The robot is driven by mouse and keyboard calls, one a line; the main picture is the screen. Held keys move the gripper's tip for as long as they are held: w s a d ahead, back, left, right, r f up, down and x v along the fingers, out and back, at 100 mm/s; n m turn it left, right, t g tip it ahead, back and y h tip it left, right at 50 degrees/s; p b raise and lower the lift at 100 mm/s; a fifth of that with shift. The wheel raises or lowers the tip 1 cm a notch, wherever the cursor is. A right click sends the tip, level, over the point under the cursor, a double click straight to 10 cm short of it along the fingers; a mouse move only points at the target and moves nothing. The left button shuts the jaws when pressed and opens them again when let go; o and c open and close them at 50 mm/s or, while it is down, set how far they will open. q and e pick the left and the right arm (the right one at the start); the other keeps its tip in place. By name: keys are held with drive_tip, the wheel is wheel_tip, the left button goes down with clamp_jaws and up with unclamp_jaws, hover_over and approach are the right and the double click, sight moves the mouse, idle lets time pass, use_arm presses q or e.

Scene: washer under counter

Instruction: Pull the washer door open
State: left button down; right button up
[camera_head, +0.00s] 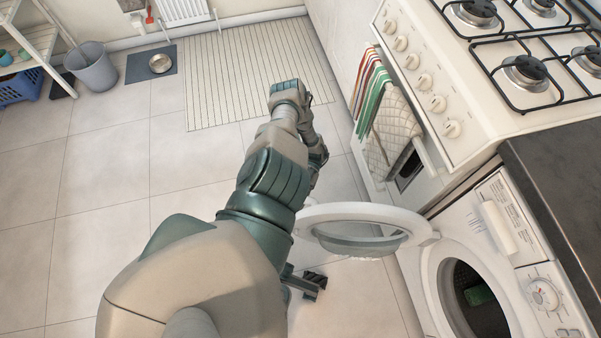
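The washer (471,235) is at the lower right, under the counter. Its round white door (388,212) stands swung well out from the front, and the dark drum opening (478,300) shows. A green thing lies inside the drum. My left arm reaches in from the lower left and bends forward over the floor. My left gripper (312,284) is low, below and left of the door's free edge, seemingly apart from it. It is partly hidden behind my arm, and its finger gap is not clear. My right gripper is not in view.
A white stove (440,128) with towels (392,130) hanging on its front stands beyond the washer. A dark counter (560,170) covers the washer. A striped rug (225,80), a grey bin (92,68) and a bowl (160,63) are farther off. The tiled floor at left is clear.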

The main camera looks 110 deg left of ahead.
use_arm(q)
drive_tip(key=shift+w, duration=0.1)
drive_tip(key=c, duration=1)
unclamp_jaws()
drive_tip(key=shift+r, duration=0.1)
drive_tip(key=a, duration=0.7)
drive_tip(key=shift+w+a, duration=0.15)
drive_tip(key=shift+a, duration=0.2)
